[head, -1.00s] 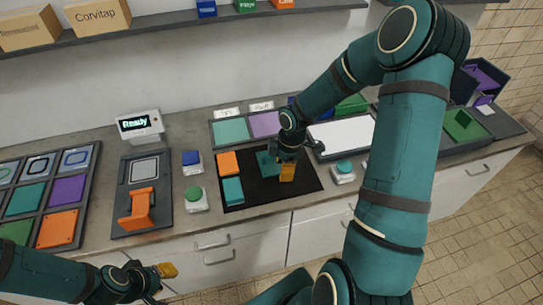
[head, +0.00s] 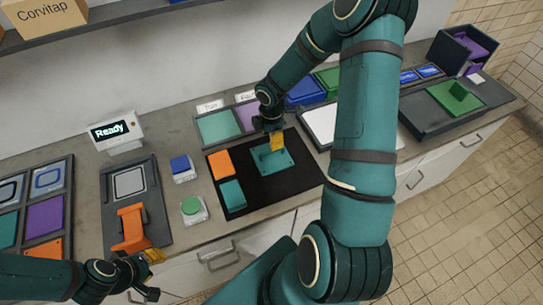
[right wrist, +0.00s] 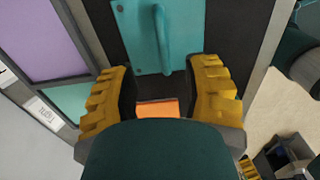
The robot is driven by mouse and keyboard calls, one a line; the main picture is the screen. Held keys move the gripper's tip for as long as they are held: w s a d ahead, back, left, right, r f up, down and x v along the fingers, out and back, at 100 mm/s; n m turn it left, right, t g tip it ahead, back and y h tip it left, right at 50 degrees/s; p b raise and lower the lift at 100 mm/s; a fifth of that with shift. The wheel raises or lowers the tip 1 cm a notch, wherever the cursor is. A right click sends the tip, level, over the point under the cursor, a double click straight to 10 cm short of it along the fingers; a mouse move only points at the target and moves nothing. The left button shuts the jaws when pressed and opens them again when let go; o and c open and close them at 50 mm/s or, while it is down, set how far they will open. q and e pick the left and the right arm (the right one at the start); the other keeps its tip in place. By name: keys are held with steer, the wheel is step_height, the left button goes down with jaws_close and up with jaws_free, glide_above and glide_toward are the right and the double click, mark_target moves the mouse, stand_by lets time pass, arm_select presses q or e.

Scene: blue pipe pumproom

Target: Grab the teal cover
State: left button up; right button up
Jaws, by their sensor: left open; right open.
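The teal cover (head: 265,164) is a flat plate with an upright handle. It lies on the black mat (head: 262,195) on the counter. My right gripper (head: 277,141) is open and empty over the cover's back edge. In the right wrist view, the cover (right wrist: 135,38) with its bar handle (right wrist: 161,42) lies ahead of the spread yellow fingers (right wrist: 162,90), and no finger is around the handle. My left gripper (head: 153,257) is open and empty at the counter's front edge, near the orange bracket (head: 131,230).
An orange block (head: 221,164) and a teal block (head: 232,194) lie on the mat's left side. Blue (head: 180,164) and green (head: 191,206) buttons stand left of it. A white panel (head: 320,126) lies to the right. Teal and purple panels (head: 219,127) lie behind.

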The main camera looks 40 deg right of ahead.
mark_target(272, 154)
steer(key=shift+w+f, duration=0.1)
steer(key=shift+f, duration=0.6)
steer(key=shift+s+a+f, duration=0.1)
steer(key=shift+s+f, duration=0.05)
steer(key=shift+f, duration=1.15)
steer(key=shift+s+f, duration=0.1)
steer(key=shift+f, duration=1.2)
steer(key=shift+c, duration=0.4)
jaws_close()
